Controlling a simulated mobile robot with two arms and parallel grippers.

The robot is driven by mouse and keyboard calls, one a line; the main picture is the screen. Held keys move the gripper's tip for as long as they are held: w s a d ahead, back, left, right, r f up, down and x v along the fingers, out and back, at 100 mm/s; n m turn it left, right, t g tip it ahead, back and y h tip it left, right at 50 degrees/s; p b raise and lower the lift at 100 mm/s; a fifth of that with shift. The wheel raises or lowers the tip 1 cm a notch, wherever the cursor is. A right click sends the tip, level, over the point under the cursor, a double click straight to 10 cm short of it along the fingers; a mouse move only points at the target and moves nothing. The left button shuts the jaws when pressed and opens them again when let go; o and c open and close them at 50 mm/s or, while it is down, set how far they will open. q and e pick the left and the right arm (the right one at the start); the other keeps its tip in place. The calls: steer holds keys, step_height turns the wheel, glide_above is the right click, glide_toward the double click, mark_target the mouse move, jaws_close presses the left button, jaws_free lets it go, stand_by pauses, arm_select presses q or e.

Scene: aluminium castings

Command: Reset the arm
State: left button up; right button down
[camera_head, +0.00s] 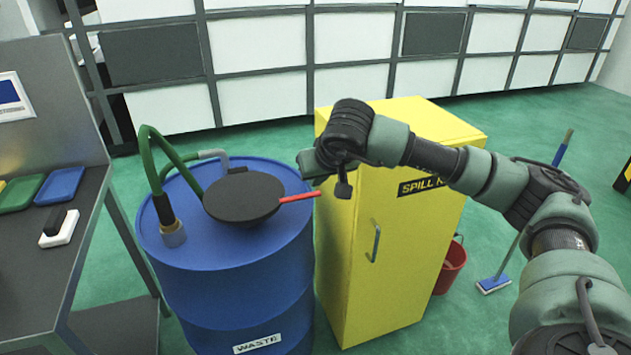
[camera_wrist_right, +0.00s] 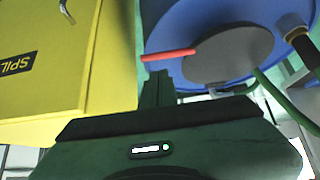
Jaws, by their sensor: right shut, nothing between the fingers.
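My right arm comes in from the right in the head view and reaches across the front of the yellow cabinet. My right gripper (camera_head: 314,166) is at its end, beside the red handle (camera_head: 300,197) of a dark round lid (camera_head: 243,198) on the blue waste drum (camera_head: 240,295). In the right wrist view the gripper (camera_wrist_right: 157,78) is shut and empty, its fingertips close to the red handle (camera_wrist_right: 168,55). I cannot tell whether they touch it. My left gripper is not in view.
The yellow spill cabinet (camera_head: 385,265) stands right of the drum. A green hose (camera_head: 150,160) runs to a fitting on the drum. A red bucket (camera_head: 452,268) and a blue mop (camera_head: 494,284) are farther right. A grey bench (camera_head: 85,210) with trays is at left. Green floor lies behind.

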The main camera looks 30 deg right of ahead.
steer(key=shift+s+a, duration=0.15)
steer(key=shift+s, duration=0.1)
